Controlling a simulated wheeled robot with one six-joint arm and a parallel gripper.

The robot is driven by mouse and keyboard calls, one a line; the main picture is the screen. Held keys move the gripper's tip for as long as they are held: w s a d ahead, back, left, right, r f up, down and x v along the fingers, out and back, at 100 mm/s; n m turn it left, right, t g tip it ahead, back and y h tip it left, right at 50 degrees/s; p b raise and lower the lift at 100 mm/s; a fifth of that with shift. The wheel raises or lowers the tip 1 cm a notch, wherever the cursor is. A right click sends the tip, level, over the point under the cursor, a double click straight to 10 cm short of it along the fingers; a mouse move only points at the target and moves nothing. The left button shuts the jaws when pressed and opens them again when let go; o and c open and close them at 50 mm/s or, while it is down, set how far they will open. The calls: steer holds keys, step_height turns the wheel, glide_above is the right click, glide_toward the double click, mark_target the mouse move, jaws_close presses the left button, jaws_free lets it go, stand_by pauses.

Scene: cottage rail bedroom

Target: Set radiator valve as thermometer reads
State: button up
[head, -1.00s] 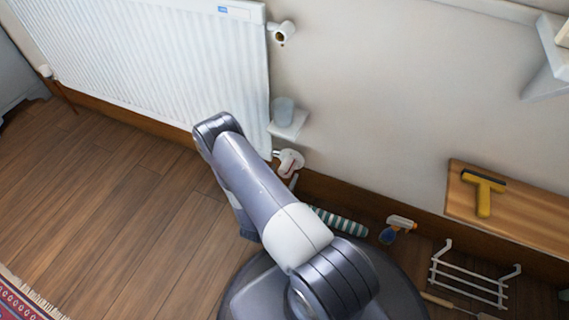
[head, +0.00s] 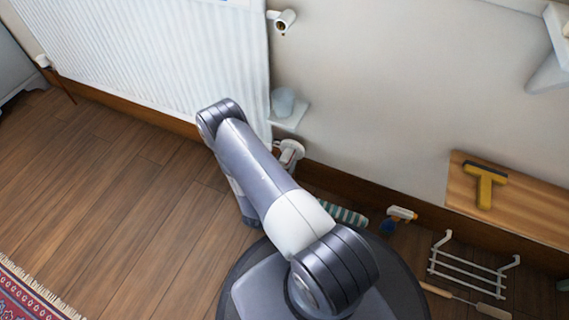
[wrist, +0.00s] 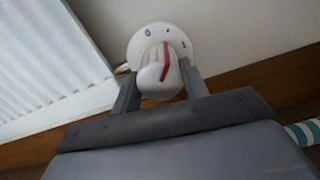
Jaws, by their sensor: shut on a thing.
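The radiator valve (wrist: 177,82) is a white knob with a red pointer line in front of a round white dial plate. The plate shows a 0 at upper left, a dot near the top and another mark, perhaps a 1 or 2, at right. The red line runs up toward the dot. My gripper (wrist: 158,84) is shut on the knob, one finger on each side. In the head view the valve (head: 290,153) shows low at the radiator's right end; my arm hides the gripper there. I see no thermometer in either view.
The white radiator (head: 160,60) fills the upper left. A small wall shelf (head: 292,118) with a glass (head: 283,101) sits just above the valve. A striped roll (head: 343,214), spray bottle (head: 397,219) and white rack (head: 470,268) lie along the wall.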

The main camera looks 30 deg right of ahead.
steer(key=shift+n, duration=0.4)
steer(key=n+b, duration=0.1)
steer(key=n, duration=0.2)
steer(key=shift+n, duration=0.3)
steer(key=shift+n+b, duration=0.45)
steer(key=shift+n, duration=1.25)
steer(key=o, duration=1)
steer(key=shift+s, duration=0.1)
